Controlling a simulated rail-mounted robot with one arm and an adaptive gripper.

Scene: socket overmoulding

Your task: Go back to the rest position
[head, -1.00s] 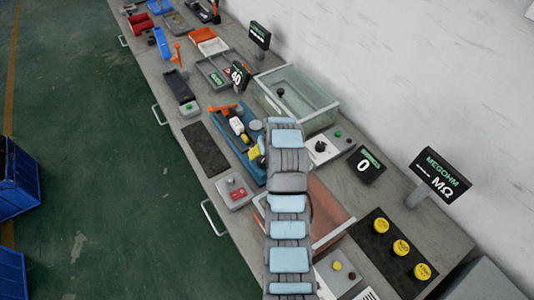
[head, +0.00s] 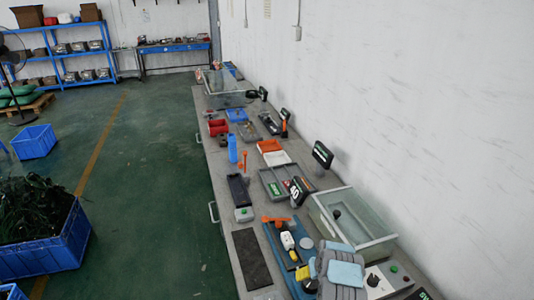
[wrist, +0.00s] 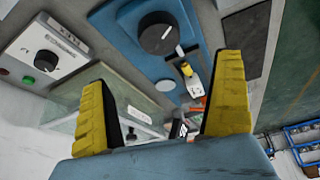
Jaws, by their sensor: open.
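My gripper (wrist: 168,110) shows in the wrist view with its two yellow-padded fingers spread wide apart and nothing between them. It hangs above the bench, over the blue fixture (wrist: 113,22) with its black knob (wrist: 158,33). A white and yellow piece (head: 288,241) lies on the fixture, apart from my gripper.
A glass tank (head: 350,225) stands against the wall, right of the fixture. A control box (head: 388,281) with a black knob is nearer.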

